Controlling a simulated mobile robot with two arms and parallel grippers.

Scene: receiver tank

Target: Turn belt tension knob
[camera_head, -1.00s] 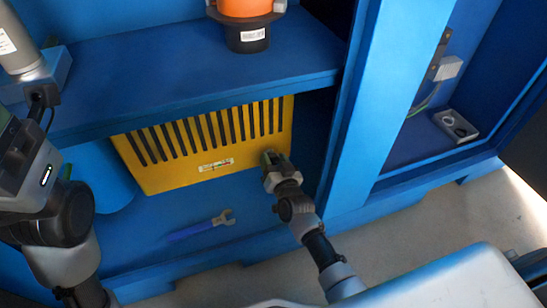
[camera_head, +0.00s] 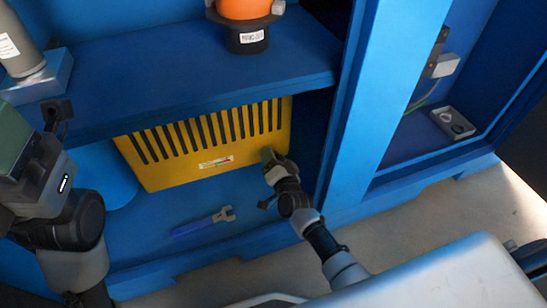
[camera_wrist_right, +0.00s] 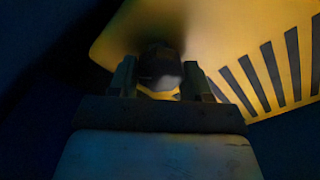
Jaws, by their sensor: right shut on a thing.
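The yellow slotted guard (camera_head: 205,165) stands under the blue shelf in the head view; it also shows in the right wrist view (camera_wrist_right: 215,40). In the right wrist view a dark round knob (camera_wrist_right: 160,65) sits at the guard's corner, between the two fingers of my right gripper (camera_wrist_right: 160,82). The gripper is shut on the knob. In the head view my right gripper (camera_head: 270,158) is at the guard's lower right corner and hides the knob there.
A wrench with a blue handle (camera_head: 200,224) lies on the cabinet floor below the guard. The blue shelf (camera_head: 190,85) overhangs the guard and carries an orange and black part (camera_head: 246,30). A blue post (camera_head: 365,110) stands close right of my right gripper.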

